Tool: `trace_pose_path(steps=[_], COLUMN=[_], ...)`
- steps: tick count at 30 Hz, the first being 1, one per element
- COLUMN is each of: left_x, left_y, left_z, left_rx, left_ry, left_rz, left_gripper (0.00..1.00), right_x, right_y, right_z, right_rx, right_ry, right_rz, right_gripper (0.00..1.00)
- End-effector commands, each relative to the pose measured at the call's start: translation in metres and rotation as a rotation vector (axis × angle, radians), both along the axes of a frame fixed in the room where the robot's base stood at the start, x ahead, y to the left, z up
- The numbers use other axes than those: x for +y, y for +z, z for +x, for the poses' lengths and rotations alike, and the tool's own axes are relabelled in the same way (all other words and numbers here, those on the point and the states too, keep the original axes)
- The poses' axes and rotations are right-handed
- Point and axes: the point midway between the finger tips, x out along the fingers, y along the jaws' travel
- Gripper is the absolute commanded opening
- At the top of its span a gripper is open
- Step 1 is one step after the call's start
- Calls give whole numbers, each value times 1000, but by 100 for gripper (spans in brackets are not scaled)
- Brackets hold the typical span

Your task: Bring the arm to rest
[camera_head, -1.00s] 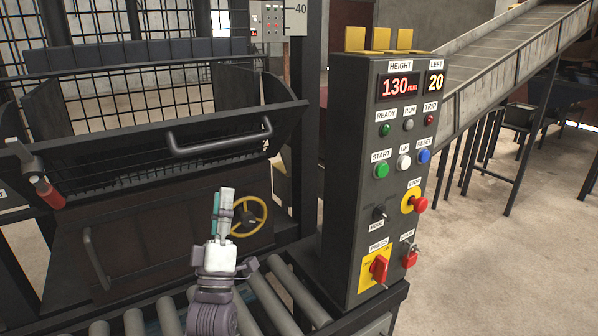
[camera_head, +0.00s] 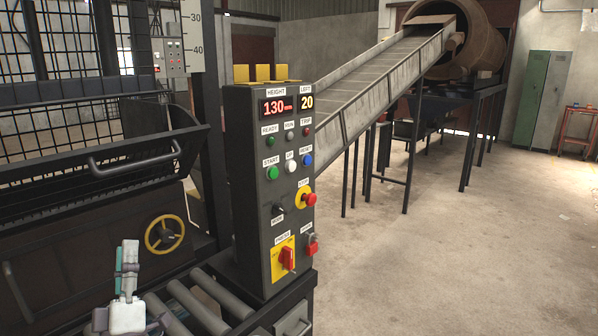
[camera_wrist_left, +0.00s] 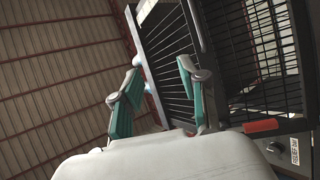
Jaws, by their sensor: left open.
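My left gripper (camera_head: 127,268) is at the lower left of the head view, pointing up, in front of the dark machine with the mesh hopper and above the rollers. In the left wrist view its two green-padded fingers (camera_wrist_left: 158,95) stand apart with nothing between them. Behind them the wrist view shows dark mesh bars, a red grip and a ribbed ceiling. My right gripper is in neither view.
A control panel (camera_head: 268,190) reading 130 and 20 stands right of the gripper. Rollers (camera_head: 200,305) lie below it. A yellow handwheel (camera_head: 164,234) is close behind. A conveyor (camera_head: 385,85) rises to a rusty drum (camera_head: 478,40). The floor at right is clear.

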Motion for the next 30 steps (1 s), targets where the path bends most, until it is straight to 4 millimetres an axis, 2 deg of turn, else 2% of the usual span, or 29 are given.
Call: trace_pose_path(steps=[8, 14, 17, 20, 21, 24, 27, 30], left_x=[-10, -24, -33, -47, -53, -67, -76, -82], left_y=[-42, -95, -133, -184, -207, -258, -291, -311], left_z=[8, 6, -3, -26, -41, -85, -127, -162], left_rx=[234, 505, 687, 922, 1031, 1282, 1457, 1583], left_ry=[31, 50, 49, 27, 8, -59, -132, -202], left_rz=[73, 182, 269, 395, 461, 630, 764, 870], left_gripper=[43, 43, 43, 43, 43, 43, 43, 43], right_x=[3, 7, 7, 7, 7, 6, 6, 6], right_y=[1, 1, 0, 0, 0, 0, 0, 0], right_z=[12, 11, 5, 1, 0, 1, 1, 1], right_rx=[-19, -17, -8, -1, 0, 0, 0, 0], right_ry=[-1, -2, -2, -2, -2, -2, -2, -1], right_rz=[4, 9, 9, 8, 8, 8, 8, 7], right_gripper=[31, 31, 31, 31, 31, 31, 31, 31])
